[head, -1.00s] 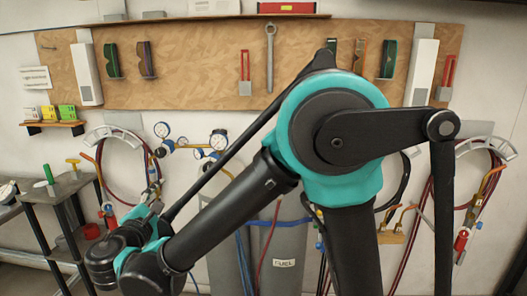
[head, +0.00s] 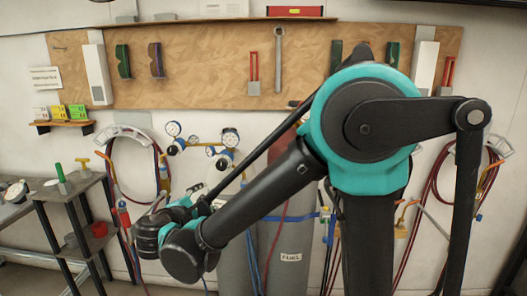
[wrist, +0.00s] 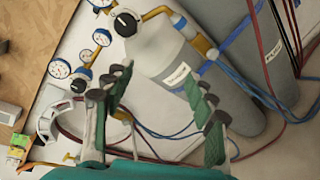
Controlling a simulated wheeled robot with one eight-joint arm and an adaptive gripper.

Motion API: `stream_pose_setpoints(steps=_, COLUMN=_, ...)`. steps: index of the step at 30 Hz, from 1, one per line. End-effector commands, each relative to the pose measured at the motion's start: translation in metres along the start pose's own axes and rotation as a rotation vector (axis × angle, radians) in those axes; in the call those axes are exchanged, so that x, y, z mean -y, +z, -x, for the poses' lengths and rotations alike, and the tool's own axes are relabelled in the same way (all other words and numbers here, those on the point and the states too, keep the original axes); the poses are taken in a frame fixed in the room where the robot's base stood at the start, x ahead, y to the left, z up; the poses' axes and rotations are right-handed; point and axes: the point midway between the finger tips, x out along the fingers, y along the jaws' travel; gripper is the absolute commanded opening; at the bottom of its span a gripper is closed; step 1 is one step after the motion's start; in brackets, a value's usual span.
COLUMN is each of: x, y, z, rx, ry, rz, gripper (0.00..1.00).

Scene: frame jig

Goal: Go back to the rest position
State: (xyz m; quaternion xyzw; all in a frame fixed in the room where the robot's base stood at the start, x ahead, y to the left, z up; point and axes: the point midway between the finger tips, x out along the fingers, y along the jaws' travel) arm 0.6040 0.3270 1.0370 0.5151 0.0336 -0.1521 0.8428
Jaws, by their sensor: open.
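My gripper (wrist: 157,84) shows in the wrist view with its two green and black fingers spread apart and nothing between them. Past the fingers are the gas cylinders (wrist: 160,48) and the floor. In the head view my arm is folded in front of the wall, its wrist end low at left of centre. The gripper's fingers are not clearly visible there.
Grey cylinders (head: 283,235), one labelled FUEL, stand behind my arm. Gauges (head: 229,137) and looped hoses (head: 160,180) hang on the wall. A dark cart (head: 72,193) stands at left. A tool board (head: 200,75) spans the wall above.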

Motion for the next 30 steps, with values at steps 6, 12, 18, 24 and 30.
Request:
stream_pose_setpoints(steps=6, x=0.059, y=0.058, z=-0.055, rx=0.035, ry=-0.207, rz=-0.142, gripper=0.56)
stream_pose_setpoints(steps=12, x=0.138, y=0.124, z=-0.089, rx=0.085, ry=-0.449, rz=-0.366, gripper=0.56)
stream_pose_setpoints(steps=18, x=0.214, y=0.177, z=-0.094, rx=0.151, ry=-0.663, rz=-0.633, gripper=0.56)
stream_pose_setpoints(steps=24, x=0.279, y=0.213, z=-0.078, rx=0.227, ry=-0.84, rz=-0.939, gripper=0.56)
stream_pose_setpoints(steps=30, x=0.329, y=0.233, z=-0.051, rx=0.308, ry=-0.976, rz=-1.276, gripper=0.56)
